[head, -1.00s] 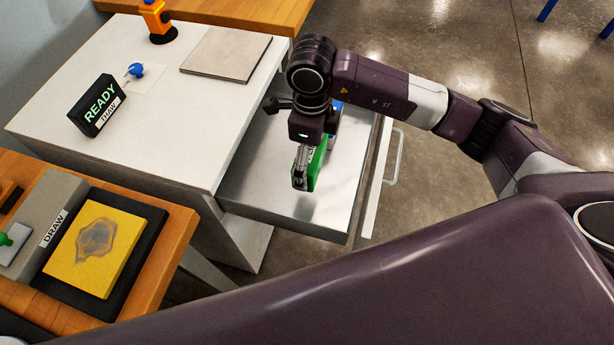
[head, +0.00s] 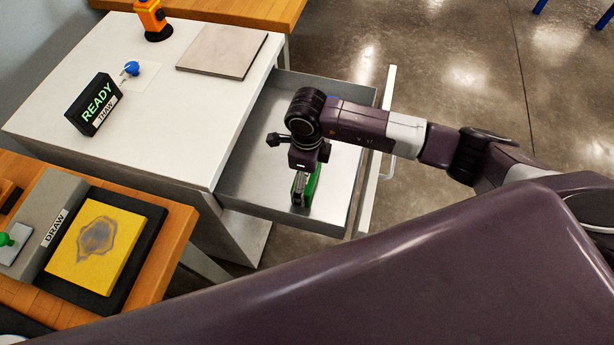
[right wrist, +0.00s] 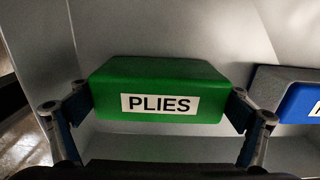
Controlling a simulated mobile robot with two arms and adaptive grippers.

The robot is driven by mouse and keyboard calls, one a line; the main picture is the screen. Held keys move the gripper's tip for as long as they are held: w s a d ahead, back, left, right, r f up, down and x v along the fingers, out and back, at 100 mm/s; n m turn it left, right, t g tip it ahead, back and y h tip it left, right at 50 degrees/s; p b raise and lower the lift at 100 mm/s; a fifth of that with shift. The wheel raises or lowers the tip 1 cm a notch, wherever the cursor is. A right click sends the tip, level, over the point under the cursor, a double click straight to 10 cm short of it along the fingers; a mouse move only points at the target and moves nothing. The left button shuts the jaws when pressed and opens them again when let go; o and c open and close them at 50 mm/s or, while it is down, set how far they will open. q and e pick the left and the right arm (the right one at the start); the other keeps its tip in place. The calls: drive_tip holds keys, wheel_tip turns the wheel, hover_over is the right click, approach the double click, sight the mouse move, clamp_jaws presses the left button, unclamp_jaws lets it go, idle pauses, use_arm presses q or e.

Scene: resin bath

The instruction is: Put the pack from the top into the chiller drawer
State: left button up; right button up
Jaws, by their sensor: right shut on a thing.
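The green pack (right wrist: 160,80), labelled PLIES, sits between the two fingers of my right gripper (right wrist: 158,98) in the right wrist view. In the head view the right gripper (head: 300,190) points down inside the open chiller drawer (head: 262,130), shut on the green pack (head: 313,185), which shows mostly on its right side. The pack is low in the drawer; I cannot tell whether it touches the metal floor. My left gripper is not in view.
A blue pack with a grey top (right wrist: 290,95) lies right of the green one in the right wrist view. The white cabinet (head: 165,120) bears a READY sign (head: 97,103), a blue knob (head: 131,69) and a flat grey plate (head: 222,52).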

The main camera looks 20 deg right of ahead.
drive_tip(key=shift+f, duration=0.1)
drive_tip(key=o, duration=1)
drive_tip(key=shift+o, duration=0.2)
wheel_tip(320, 180, up, 12)
drive_tip(key=shift+r+b, duration=0.15)
drive_tip(key=shift+b, duration=0.6)
